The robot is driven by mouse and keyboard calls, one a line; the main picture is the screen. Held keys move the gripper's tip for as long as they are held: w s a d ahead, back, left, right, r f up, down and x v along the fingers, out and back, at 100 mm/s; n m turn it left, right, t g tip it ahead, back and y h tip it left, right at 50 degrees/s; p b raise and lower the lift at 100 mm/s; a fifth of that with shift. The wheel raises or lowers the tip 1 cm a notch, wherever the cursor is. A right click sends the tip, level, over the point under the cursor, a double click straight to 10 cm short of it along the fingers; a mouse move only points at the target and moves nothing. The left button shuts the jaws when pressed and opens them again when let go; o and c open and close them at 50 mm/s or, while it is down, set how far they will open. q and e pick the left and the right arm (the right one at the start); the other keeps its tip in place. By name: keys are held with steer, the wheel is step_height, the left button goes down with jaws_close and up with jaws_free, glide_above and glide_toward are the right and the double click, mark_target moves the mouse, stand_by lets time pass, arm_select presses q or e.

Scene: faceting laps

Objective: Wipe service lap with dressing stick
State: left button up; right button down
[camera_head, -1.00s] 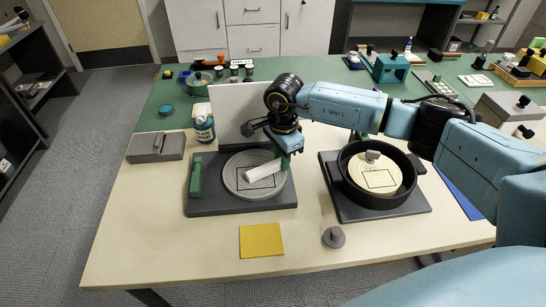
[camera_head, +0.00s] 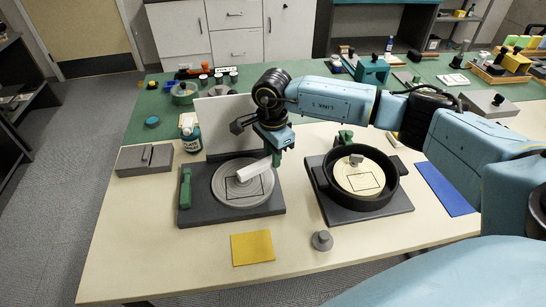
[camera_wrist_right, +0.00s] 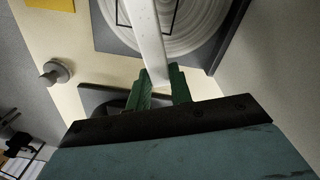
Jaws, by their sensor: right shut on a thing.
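The white dressing stick (camera_head: 253,170) is held tilted over the grey service lap (camera_head: 229,197), a round disc with a dark square outline on the left dark base. My right gripper (camera_head: 277,158) is shut on the stick's right end, above the back-right rim of the lap. In the right wrist view, the green fingers (camera_wrist_right: 161,84) close on the near end of the stick (camera_wrist_right: 147,35), which reaches out across the lap (camera_wrist_right: 196,25). I cannot tell whether its far end touches the lap. My left gripper is not in view.
A black bowl (camera_head: 320,178) with a cream lap stands right of the service lap. A green-handled piece (camera_head: 185,188) is at the base's left edge. A white panel (camera_head: 215,120) and bottle (camera_head: 191,135) stand behind. A yellow cloth (camera_head: 253,248) and grey knob (camera_head: 322,240) lie in front.

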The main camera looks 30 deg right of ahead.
steer(key=shift+r+p, duration=0.35)
steer(key=shift+r, duration=0.55)
steer(key=shift+r+p, duration=0.85)
steer(key=shift+r, duration=0.7)
